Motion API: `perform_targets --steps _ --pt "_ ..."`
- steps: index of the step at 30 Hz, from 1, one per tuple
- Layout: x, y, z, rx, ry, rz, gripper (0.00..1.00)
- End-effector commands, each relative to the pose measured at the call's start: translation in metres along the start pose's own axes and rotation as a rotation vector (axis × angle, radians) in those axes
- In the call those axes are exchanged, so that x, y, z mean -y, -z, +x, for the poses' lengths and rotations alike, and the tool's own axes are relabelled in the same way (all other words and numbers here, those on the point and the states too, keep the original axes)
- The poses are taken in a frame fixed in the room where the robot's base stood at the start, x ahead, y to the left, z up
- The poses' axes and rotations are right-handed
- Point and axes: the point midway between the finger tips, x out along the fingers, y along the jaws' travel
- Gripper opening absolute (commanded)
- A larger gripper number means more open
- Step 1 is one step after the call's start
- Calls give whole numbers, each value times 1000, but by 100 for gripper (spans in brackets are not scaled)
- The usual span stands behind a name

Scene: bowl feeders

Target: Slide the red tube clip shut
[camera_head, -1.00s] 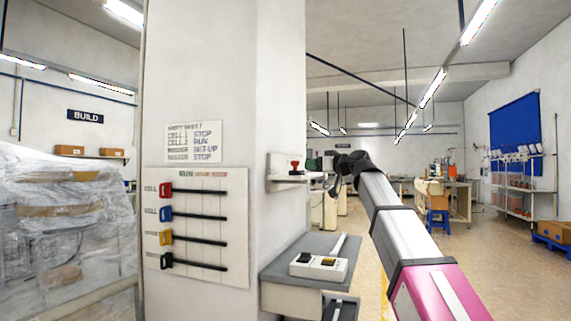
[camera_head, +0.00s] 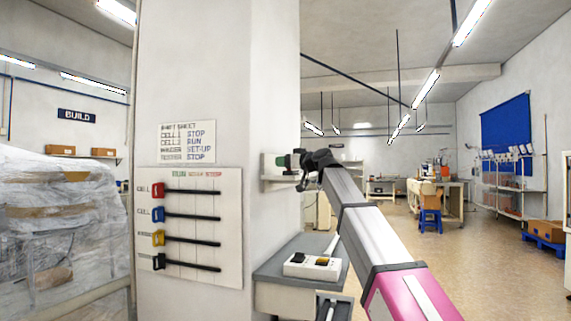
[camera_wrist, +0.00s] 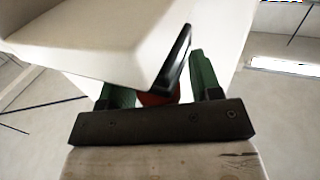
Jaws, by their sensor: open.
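A red part (camera_wrist: 158,97), which looks like the red tube clip, shows between my gripper's fingers in the wrist view. Most of it is hidden behind a pale block with a dark edge. In the head view my gripper covers the clip's place at the small pale bracket (camera_head: 266,172) on the pillar's right side.
The pale block (camera_wrist: 105,30) lies close over the fingers in the wrist view. The pillar (camera_head: 215,80) carries a board (camera_head: 230,225) with coloured sliders, one of them red. A grey ledge (camera_head: 270,268) with a switch box (camera_head: 312,266) is below my arm. Open floor lies right.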

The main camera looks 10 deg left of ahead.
Motion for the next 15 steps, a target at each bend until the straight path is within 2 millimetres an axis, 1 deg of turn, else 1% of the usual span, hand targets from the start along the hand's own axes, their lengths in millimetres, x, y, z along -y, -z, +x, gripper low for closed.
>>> perform_targets --steps 2,8,9,11,12,13,14,15 --pt "0 0 3 0 0 0 58" --pt "0 0 2 1 0 0 58" --pt "0 0 2 1 0 0 45" --pt "0 0 2 1 0 0 26" --pt "0 0 2 1 0 0 13" --pt "0 0 2 1 0 0 3" --pt "0 0 2 1 0 0 0" --pt "0 0 2 1 0 0 0"
